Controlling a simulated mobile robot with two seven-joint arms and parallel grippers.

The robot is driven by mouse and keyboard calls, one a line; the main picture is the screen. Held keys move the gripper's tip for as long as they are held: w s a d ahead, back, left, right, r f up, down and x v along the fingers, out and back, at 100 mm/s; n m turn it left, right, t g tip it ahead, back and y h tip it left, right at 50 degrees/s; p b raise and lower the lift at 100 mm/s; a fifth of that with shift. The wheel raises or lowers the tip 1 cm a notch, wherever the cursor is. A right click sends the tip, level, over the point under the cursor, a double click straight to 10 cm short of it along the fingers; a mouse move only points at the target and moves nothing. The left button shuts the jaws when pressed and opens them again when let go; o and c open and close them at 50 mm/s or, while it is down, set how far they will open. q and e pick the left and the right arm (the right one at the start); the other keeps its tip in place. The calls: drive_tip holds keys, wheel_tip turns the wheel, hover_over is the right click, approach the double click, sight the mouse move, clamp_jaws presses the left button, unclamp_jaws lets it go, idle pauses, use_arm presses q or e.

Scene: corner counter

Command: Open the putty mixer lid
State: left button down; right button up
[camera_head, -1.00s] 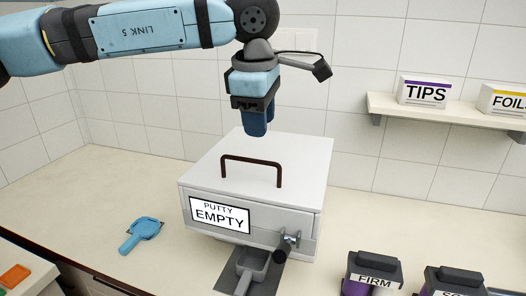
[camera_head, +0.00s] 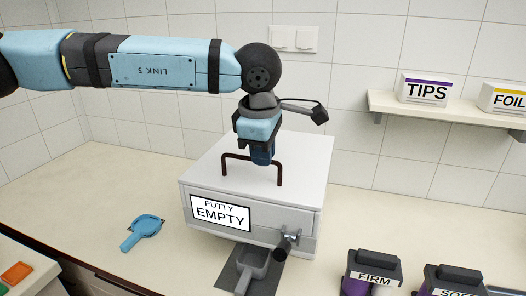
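The putty mixer (camera_head: 222,192) is a white box on the counter with a screen reading "PUTTY EMPTY". Its lid (camera_head: 305,158) is down, with a dark brown U-shaped handle (camera_head: 281,172) on top. My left gripper (camera_head: 262,160) points down at the handle's crossbar, near its middle and right part. The fingers overlap the bar in the picture. I cannot tell whether they are open or closed on it. A spout (camera_head: 286,243) sticks out of the mixer's front right. My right gripper is not in view.
A grey scoop-like tray (camera_head: 252,262) sits on a dark mat under the spout. A blue scoop (camera_head: 143,230) lies at left. Dark cartridges, one labelled "FIRM" (camera_head: 375,279), stand at front right. A shelf (camera_head: 450,115) holds TIPS and FOIL boxes. The counter left of the mixer is mostly clear.

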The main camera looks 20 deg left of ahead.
use_arm(q)
drive_tip(key=shift+w+r+p, duration=0.1)
drive_tip(key=shift+r+p, duration=0.3)
drive_tip(key=shift+r, duration=0.05)
drive_tip(key=w+r+g+p, duration=0.1)
drive_tip(key=w+r+p, duration=0.4)
drive_tip(key=r, duration=0.2)
drive_tip(key=w+r+g+p, duration=0.2)
drive_tip(key=w+r+p, duration=0.3)
drive_tip(key=r, duration=0.3)
drive_tip(key=shift+d+p, duration=0.15)
drive_tip(key=shift+p, duration=0.15)
